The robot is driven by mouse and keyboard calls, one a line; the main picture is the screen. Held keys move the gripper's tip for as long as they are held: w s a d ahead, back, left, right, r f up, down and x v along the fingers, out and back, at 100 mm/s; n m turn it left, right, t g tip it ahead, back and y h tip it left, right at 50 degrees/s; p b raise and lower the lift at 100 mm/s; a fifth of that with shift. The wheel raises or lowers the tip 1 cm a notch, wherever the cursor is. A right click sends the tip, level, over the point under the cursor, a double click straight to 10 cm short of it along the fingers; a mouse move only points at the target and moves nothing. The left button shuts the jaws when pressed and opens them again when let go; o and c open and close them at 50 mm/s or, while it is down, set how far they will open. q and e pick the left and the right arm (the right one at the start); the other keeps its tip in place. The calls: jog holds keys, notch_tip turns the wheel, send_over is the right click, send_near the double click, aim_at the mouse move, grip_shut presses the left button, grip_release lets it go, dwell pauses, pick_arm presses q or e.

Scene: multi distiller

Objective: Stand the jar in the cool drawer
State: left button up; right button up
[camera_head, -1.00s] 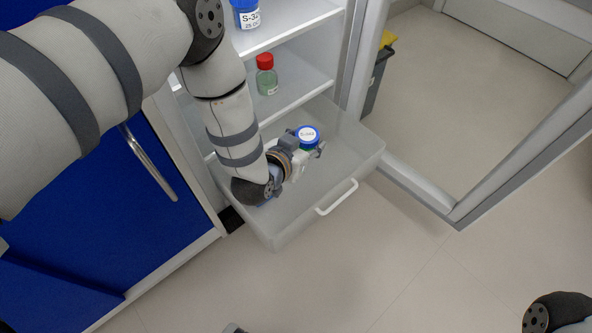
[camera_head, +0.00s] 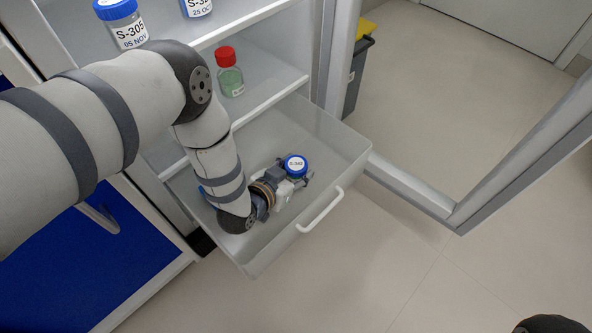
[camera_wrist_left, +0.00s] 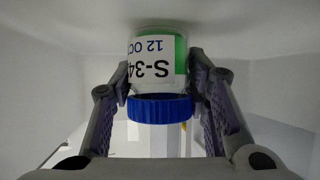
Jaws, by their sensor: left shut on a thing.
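The jar (camera_head: 295,166) has a blue lid with a white label on top, and it is upright inside the pulled-out translucent drawer (camera_head: 335,140). My left gripper (camera_head: 291,180) reaches down into the drawer and is shut on the jar. In the left wrist view the jar (camera_wrist_left: 158,75) appears upside down between the two fingers, with green contents and a label starting S-34. Its base is at or very close to a pale surface; I cannot tell whether it touches.
A red-capped bottle (camera_head: 230,72) stands on the shelf above the drawer. Blue-lidded jars (camera_head: 122,22) stand on a higher shelf. The open door frame (camera_head: 420,190) is at the right, with a grey bin (camera_head: 357,75) behind it. The drawer has free floor around the jar.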

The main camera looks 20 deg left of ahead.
aim_at(289, 175)
pick_arm(q)
jog(key=shift+f, duration=0.2)
jog(key=o, duration=1.2)
jog(key=shift+r, duration=0.2)
jog(key=p+v, duration=0.4)
jog(key=v, duration=0.3)
jog(key=shift+s+r, duration=0.1)
jog(key=shift+r, duration=0.1)
jog(key=shift+s, duration=0.15)
jog(key=shift+f, duration=0.1)
